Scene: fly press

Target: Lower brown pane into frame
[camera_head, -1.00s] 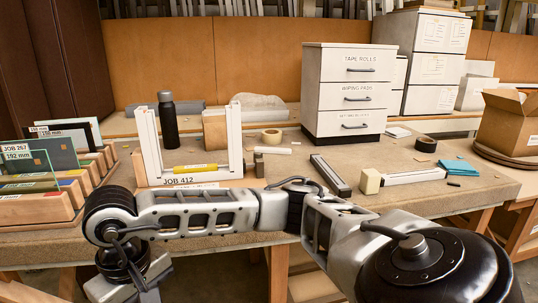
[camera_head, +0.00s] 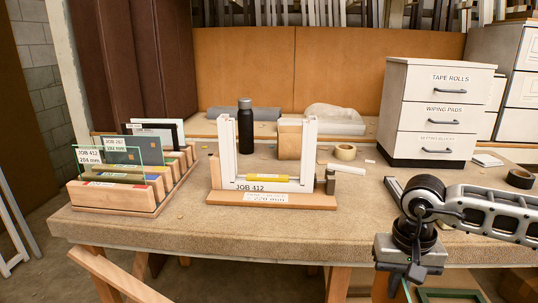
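The frame (camera_head: 226,150) is a white U-shaped holder on a wooden base marked JOB 412, with a yellow strip along its bottom. It stands upright, and no pane shows between its uprights. A rack (camera_head: 112,198) at left holds several upright panes: a tinted, see-through pane (camera_head: 120,150), a black-edged one and a white-edged one. I cannot make out a clearly brown pane. My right gripper (camera_head: 402,282) points down at the table's front edge, right of the frame and apart from it. Its fingers are partly cut off, and I cannot tell whether they hold anything. My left gripper is not in view.
A black bottle (camera_head: 245,122) and a wooden block (camera_head: 290,138) stand behind the frame. A drawer cabinet (camera_head: 437,112) stands at back right. Green-edged glass (camera_head: 450,293) shows low at right. The table front is clear.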

